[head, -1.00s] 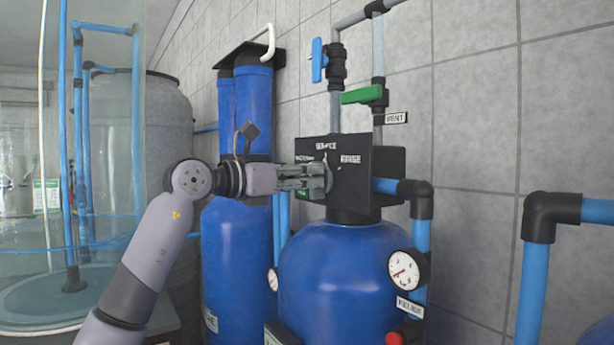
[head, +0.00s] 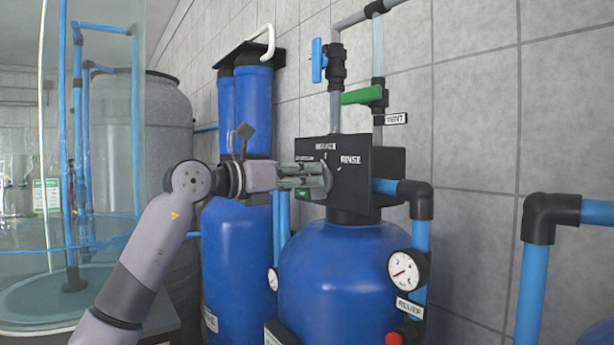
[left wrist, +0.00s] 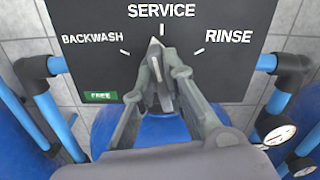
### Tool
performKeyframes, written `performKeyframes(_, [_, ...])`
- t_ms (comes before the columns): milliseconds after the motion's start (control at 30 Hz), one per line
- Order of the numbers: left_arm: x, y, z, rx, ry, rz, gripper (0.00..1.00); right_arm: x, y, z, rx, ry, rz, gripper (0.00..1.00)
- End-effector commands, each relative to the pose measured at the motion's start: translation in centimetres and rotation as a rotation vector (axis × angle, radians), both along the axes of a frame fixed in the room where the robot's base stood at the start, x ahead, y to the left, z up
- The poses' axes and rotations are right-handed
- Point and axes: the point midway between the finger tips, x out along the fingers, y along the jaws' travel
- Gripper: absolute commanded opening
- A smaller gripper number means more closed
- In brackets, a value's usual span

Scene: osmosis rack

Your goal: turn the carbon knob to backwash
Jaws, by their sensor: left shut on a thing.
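The carbon control head is a black box (head: 350,165) on top of the blue tank. Its face (left wrist: 235,70) carries the words BACKWASH at left, SERVICE at top and RINSE at right, each with a white tick. The grey carbon knob (left wrist: 154,50) points up, its tip just left of the SERVICE tick, on the side towards BACKWASH. My left gripper (head: 322,181) reaches in from the left in the head view. In the left wrist view my left gripper (left wrist: 166,72) is shut on the knob, a finger on either side. The fingers hide part of the knob.
A green-handled valve (head: 362,96) and a blue-handled valve (head: 318,60) sit on pipes above the box. A green FREE label (left wrist: 100,96) is on its face. A gauge (head: 404,270) and blue pipe (head: 421,240) stand right of the tank (head: 340,285). Blue cylinders (head: 236,250) stand behind my arm.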

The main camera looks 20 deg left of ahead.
Motion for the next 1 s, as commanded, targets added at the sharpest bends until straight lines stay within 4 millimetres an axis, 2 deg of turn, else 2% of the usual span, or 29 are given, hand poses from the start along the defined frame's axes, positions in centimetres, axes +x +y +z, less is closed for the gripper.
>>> performKeyframes(600, [0.36,0.52,-0.25,-0.446,0.346,0.002,0.00,0.12,-0.23,0.26,-0.003,-0.002,-0.001,0.00])
performKeyframes(1000, [0.44,0.68,-0.44,-0.624,0.485,0.002,0.00,0.15,-0.20,0.22,-0.003,-0.002,-0.001,0.00])
